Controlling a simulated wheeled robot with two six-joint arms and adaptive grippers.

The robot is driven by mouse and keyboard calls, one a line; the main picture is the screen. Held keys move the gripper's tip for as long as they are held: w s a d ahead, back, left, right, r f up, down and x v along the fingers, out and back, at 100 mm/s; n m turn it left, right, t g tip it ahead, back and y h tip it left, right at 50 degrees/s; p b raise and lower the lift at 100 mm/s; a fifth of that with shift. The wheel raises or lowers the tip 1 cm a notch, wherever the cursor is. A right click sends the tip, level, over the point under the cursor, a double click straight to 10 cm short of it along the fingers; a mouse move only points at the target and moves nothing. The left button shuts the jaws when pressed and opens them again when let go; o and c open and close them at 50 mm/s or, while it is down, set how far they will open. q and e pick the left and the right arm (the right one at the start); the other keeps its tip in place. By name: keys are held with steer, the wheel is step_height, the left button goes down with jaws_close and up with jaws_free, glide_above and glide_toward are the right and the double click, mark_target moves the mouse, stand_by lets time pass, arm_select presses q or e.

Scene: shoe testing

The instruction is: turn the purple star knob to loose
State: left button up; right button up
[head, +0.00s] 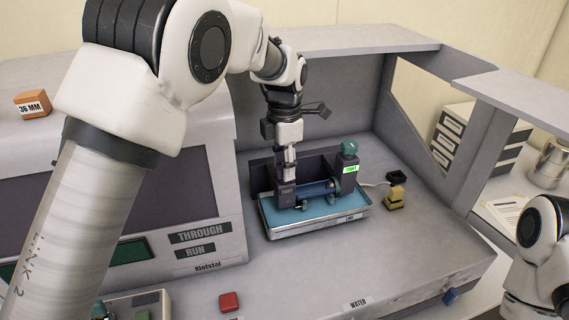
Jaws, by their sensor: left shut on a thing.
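My left gripper (289,168) points down over the left post of the small clamp fixture. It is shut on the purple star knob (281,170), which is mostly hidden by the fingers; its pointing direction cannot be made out. The left post (286,195) is dark and carries a small label that seems to read TIGHT. The right post has a teal knob (349,147) on top and a bright green label (350,169) reading TIGHT. A blue horizontal cylinder (318,188) lies between the posts. My right gripper is out of view.
A large grey machine (200,185) is on the left. A red button (229,302) is in front. An orange block (33,104) lies on the machine.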

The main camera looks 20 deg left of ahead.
arm_select(q)
steer(key=shift+s+f, duration=0.1)
steer(key=shift+f, duration=0.1)
steer(key=o, duration=1.1)
steer(key=shift+o, duration=0.2)
steer(key=shift+r, duration=0.2)
step_height(320, 180, up, 12)
steer(key=shift+f, duration=0.15)
